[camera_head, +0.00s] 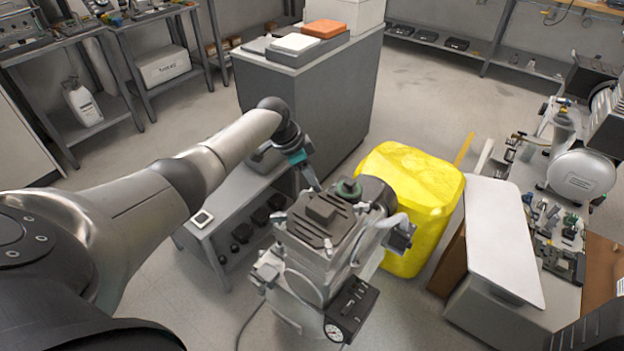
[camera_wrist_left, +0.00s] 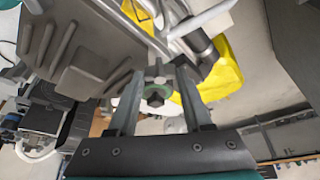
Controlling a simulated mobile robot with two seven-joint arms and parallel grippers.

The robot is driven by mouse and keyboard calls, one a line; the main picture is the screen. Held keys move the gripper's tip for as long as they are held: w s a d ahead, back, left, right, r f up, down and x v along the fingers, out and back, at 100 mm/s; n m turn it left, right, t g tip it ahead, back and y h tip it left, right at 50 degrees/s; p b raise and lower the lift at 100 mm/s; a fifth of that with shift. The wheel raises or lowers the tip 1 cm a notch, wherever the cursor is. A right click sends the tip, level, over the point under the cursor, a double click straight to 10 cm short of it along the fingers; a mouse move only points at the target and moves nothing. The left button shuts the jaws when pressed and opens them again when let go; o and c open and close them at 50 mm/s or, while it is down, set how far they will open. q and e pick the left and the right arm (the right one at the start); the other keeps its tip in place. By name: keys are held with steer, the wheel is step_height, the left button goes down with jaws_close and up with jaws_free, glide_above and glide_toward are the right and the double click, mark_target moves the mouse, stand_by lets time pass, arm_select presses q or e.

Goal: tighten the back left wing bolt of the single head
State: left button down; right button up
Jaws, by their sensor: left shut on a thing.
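The single head (camera_head: 318,225) is a grey finned block on a compressor in the middle of the head view. Its fins (camera_wrist_left: 85,50) fill the upper left of the left wrist view. My left gripper (camera_head: 316,184) reaches down from behind to the head's back left corner. In the left wrist view its two fingers (camera_wrist_left: 160,72) are closed on a small grey wing bolt (camera_wrist_left: 158,74), mostly hidden between the fingertips. A green round knob (camera_head: 348,190) sits at the head's back, right of the gripper. My right gripper is not in view.
A yellow bin (camera_head: 425,185) stands close behind and right of the compressor. A pressure gauge (camera_head: 334,332) is at its front. A grey cabinet (camera_head: 335,95) and a low shelf (camera_head: 225,215) stand behind and left. Another compressor (camera_head: 580,175) is at right.

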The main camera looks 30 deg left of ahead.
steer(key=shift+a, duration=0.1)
arm_select(q)
steer(key=c, duration=0.8)
jaws_free()
steer(key=o, duration=0.5)
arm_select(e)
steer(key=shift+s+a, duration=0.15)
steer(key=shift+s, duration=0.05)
arm_select(q)
steer(key=shift+s+a+r, duration=0.1)
steer(key=shift+r, duration=0.2)
steer(key=p+v, duration=0.5)
steer(key=v, duration=0.9)
steer(key=shift+a+r, duration=0.1)
steer(key=shift+r, duration=0.15)
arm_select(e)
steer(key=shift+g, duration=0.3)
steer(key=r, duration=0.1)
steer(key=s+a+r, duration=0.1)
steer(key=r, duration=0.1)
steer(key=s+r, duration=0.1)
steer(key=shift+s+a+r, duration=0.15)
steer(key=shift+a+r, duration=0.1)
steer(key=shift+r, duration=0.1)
